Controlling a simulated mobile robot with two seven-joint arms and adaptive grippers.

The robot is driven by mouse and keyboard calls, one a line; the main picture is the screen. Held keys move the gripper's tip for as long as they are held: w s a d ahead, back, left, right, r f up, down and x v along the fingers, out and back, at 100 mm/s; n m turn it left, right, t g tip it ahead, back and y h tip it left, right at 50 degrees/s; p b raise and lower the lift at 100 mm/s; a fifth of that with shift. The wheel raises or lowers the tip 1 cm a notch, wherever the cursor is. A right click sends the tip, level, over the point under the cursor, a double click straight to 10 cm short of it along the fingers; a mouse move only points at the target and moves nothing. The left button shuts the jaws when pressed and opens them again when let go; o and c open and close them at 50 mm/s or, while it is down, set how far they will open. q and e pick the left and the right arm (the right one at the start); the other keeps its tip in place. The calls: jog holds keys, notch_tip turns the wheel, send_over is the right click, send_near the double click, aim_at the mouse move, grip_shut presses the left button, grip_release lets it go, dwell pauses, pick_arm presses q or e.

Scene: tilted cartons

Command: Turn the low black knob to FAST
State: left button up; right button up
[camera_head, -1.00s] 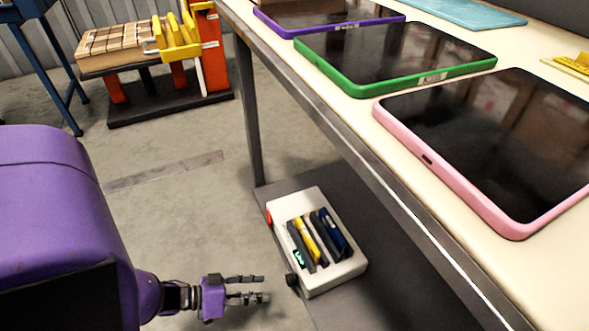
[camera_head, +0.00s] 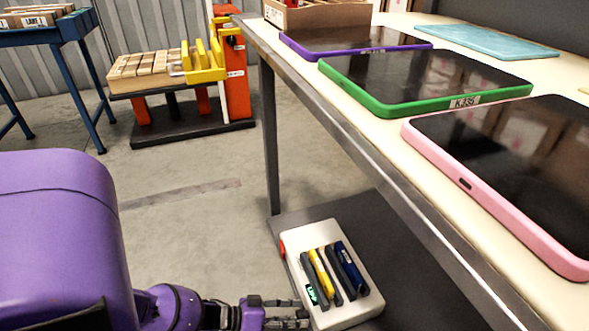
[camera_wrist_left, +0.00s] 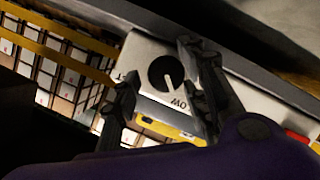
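The low black knob (camera_wrist_left: 164,72) is on the pale face of a white box, in the left wrist view. Its white pointer line points down and slightly right, towards upside-down letters ending in "OW"; a "T" shows at its left. My left gripper (camera_wrist_left: 155,72) is open, with one finger on each side of the knob in that view; contact cannot be told. In the head view, the white box (camera_head: 368,270) sits on the dark low shelf, and my left gripper (camera_head: 283,314) is at its near left side, hiding the knob. My right gripper is not in view.
The box holds several yellow, black and blue upright pieces (camera_head: 330,273) and has a red part (camera_head: 282,248) at its left end. The table (camera_head: 345,125) with framed tablets overhangs the dark shelf (camera_head: 415,270). Clear floor (camera_head: 190,235) lies left.

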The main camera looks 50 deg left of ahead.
pick_arm(q)
jog(key=shift+d, duration=0.1)
jog(key=c, duration=1)
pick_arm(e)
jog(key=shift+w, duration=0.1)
